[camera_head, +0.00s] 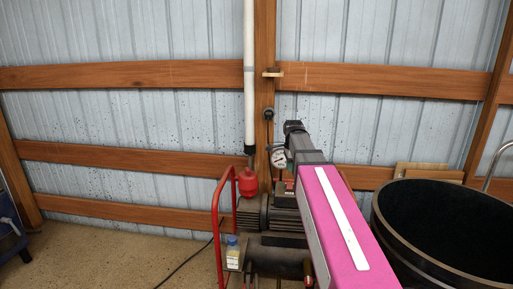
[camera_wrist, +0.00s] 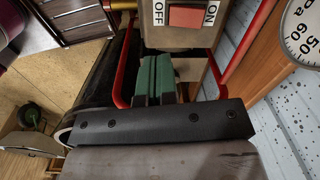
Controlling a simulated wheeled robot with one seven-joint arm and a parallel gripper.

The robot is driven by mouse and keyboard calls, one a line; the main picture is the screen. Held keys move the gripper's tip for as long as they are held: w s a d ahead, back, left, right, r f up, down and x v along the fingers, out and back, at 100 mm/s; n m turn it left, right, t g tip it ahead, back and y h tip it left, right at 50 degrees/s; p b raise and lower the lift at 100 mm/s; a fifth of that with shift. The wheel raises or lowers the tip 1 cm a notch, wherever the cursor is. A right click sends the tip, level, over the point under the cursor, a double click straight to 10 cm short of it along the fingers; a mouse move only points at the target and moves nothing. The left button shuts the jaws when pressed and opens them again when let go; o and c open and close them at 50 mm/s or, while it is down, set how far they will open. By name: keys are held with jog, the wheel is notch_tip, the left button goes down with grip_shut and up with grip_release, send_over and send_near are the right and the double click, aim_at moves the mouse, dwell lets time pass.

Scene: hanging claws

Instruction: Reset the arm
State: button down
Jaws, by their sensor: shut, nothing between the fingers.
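My arm, magenta with a white strip, reaches forward from the bottom right of the head view. Its dark far end is in front of the wooden post, over the red-framed compressor (camera_head: 217,235). In the wrist view my gripper (camera_wrist: 156,62) shows as two green-and-dark fingers side by side beyond a dark bar with screws. The fingers are together with nothing between them. They point towards a box with a red OFF/ON switch (camera_wrist: 188,17). I cannot tell whether they touch it. In the head view the fingers cannot be made out.
A pressure gauge (camera_head: 279,158) is close to my arm's far end; it also shows in the wrist view (camera_wrist: 305,32). A large black barrel (camera_head: 385,232) stands right of my arm. A red bulb-shaped part (camera_head: 247,182) is left of it. Floor (camera_head: 110,252) at left is clear.

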jog(key=s+a+f+n, duration=0.1)
jog(key=s+f+n, duration=0.8)
jog(key=f, duration=0.4)
jog(key=s+a+f+n, duration=0.1)
jog(key=s+f+n, duration=0.8)
jog(key=s+f, duration=0.2)
notch_tip(320, 180, down, 2)
jog(key=shift+a+f, duration=0.15)
jog(key=shift+a, duration=0.25)
